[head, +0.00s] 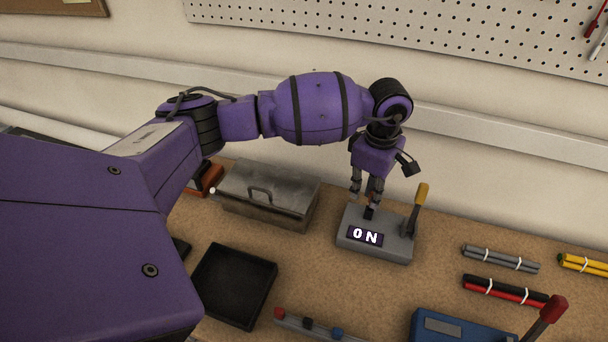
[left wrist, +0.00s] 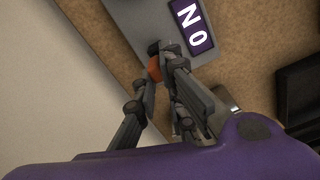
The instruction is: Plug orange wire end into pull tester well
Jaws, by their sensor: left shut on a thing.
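The pull tester (head: 372,249) is a grey box on the bench with a lit "ON" display and a yellow-handled lever (head: 420,200). Its grey body also shows in the left wrist view (left wrist: 135,18). My left gripper (head: 369,208) points down at the tester's top, behind the display. In the left wrist view, its fingers (left wrist: 157,76) are shut on a small orange piece, the orange wire end (left wrist: 154,69). A dark tip is just beyond it at the tester's edge. The well is hidden by the fingers, so I cannot tell whether the end is inside.
A grey metal box (head: 262,195) stands left of the tester. A black tray (head: 234,286) lies in front of it. Bundled grey wires (head: 500,259) and black and red wires (head: 505,291) lie to the right. A blue tool (head: 455,327) is at the front. The wall is close behind.

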